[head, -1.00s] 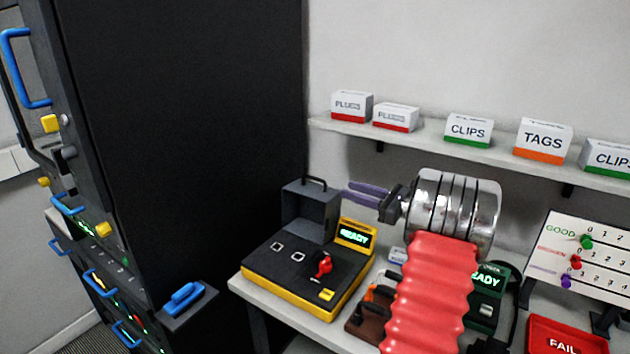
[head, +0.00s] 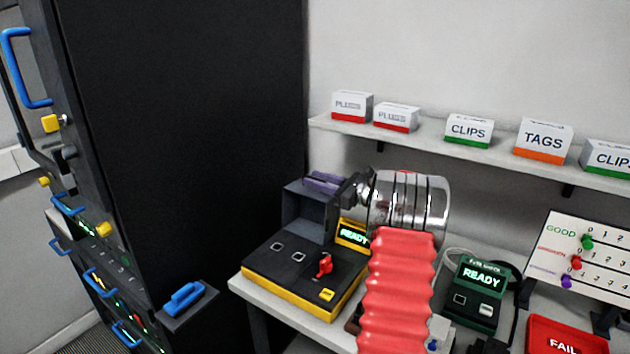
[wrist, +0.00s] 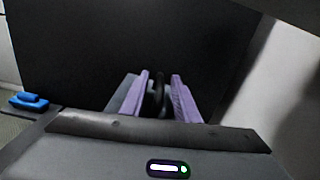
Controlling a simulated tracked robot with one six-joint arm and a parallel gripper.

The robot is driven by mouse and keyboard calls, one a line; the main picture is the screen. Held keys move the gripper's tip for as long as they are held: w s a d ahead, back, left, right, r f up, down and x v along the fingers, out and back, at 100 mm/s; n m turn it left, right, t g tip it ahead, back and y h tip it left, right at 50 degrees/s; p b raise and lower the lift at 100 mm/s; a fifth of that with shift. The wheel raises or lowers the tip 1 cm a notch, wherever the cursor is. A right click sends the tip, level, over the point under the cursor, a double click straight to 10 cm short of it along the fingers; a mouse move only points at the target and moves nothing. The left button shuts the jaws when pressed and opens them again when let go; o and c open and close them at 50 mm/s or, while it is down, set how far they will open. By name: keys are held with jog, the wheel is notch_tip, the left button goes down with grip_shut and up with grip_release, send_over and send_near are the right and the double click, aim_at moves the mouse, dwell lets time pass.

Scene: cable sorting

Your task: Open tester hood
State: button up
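The tester (head: 270,270) is a black and yellow box at the bench's left end. Its grey hood (head: 303,213) stands upright at the rear of the box, and the switch panel in front is uncovered. My gripper (head: 318,182) has purple fingers and is at the top of the hood. In the wrist view, the dark hood handle (wrist: 158,92) stands between the two fingers, with gaps on both sides. The fingers are open. The handle is hidden behind the fingers in the head view.
A tall black cabinet (head: 180,130) stands close on the left. A shelf (head: 450,145) with labelled boxes runs along the wall above. A green READY unit (head: 475,295) and a red FAIL tray (head: 565,335) are to the right. My red-sleeved arm covers part of the bench.

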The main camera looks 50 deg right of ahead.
jog(key=shift+w+a, duration=0.1)
jog(key=shift+w, duration=0.3)
grip_shut()
dwell(0.4)
